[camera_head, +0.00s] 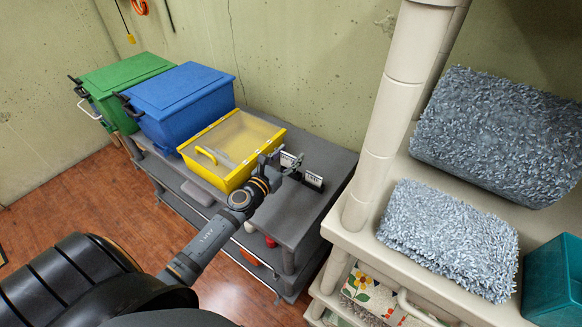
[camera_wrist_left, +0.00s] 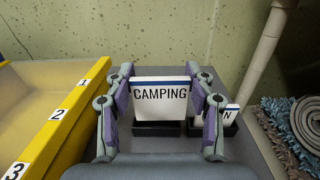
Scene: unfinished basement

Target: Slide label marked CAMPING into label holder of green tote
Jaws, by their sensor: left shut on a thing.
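The CAMPING label (camera_wrist_left: 160,92) is a white card with a blue stripe along its top. It stands upright at a black stand (camera_wrist_left: 158,129); I cannot tell whether its lower edge is still in the slot. My left gripper (camera_wrist_left: 161,85) is shut on it, one finger at each side edge. In the head view my left gripper (camera_head: 277,160) is at the right of the yellow bin, with the label (camera_head: 289,158) just beyond. The green tote (camera_head: 125,75) stands closed at the far left end of the shelf. Its label holder cannot be made out.
A blue tote (camera_head: 182,105) and a yellow bin (camera_head: 205,180) stand between the green tote and my gripper on the grey shelf (camera_head: 330,160). A second label (camera_head: 313,180) is in a black stand at right. A beige shelf post (camera_head: 380,130) rises further right.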

